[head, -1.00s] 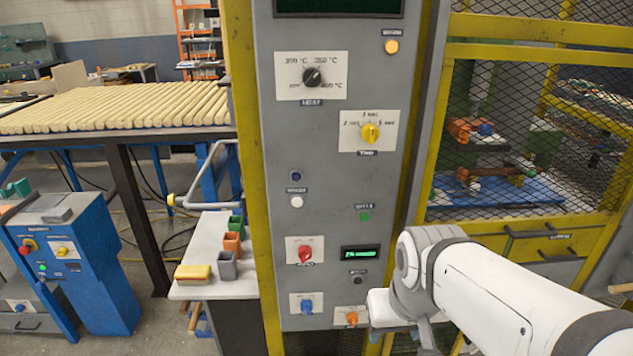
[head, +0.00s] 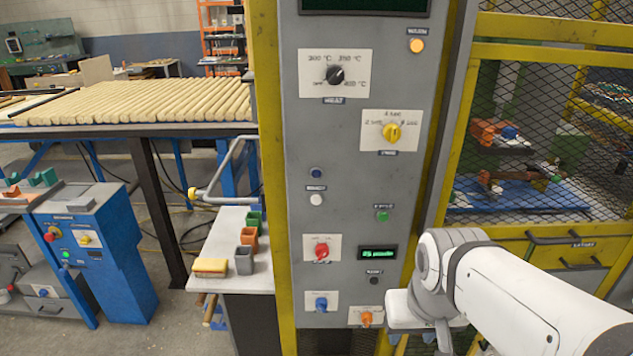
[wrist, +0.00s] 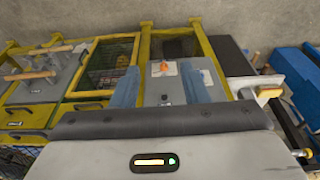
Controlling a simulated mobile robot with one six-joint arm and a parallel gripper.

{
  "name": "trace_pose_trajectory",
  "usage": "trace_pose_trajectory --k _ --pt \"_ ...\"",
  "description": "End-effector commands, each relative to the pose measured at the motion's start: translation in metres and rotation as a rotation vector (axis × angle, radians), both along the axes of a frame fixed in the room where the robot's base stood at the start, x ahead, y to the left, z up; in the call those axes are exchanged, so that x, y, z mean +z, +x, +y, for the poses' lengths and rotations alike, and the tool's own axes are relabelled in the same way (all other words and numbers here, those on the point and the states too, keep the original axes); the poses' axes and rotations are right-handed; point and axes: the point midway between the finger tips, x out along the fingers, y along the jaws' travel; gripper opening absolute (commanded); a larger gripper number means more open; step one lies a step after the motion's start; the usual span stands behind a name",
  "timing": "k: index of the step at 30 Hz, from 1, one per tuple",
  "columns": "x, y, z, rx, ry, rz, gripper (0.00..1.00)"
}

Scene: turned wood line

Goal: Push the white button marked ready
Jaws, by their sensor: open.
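A small round white button (head: 316,199) sits on the grey control panel (head: 345,225), left of its middle. A small dark label is just above it, too blurred to read. A dark blue button (head: 316,173) is above that label. My gripper (wrist: 160,90) is open and empty in the wrist view, its two bluish fingers apart on either side of the panel's lower part. In the head view my white arm comes in from the lower right and hides most of the gripper, which is low and right of the white button. I cannot make out the white button in the wrist view.
Nearby on the panel are a red knob (head: 321,251), a green button (head: 382,216), a blue knob (head: 321,304) and an orange knob (head: 366,319). A yellow mesh cage (head: 530,130) stands right. A white side table (head: 228,280) with small bins stands left.

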Motion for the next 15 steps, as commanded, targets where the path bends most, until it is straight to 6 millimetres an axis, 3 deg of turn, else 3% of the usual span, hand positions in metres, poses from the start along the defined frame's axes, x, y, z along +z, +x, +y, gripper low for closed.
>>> trace_pose_trajectory --k 15 --pt "0.0 0.0 0.0 0.0 0.0 0.0 0.0"
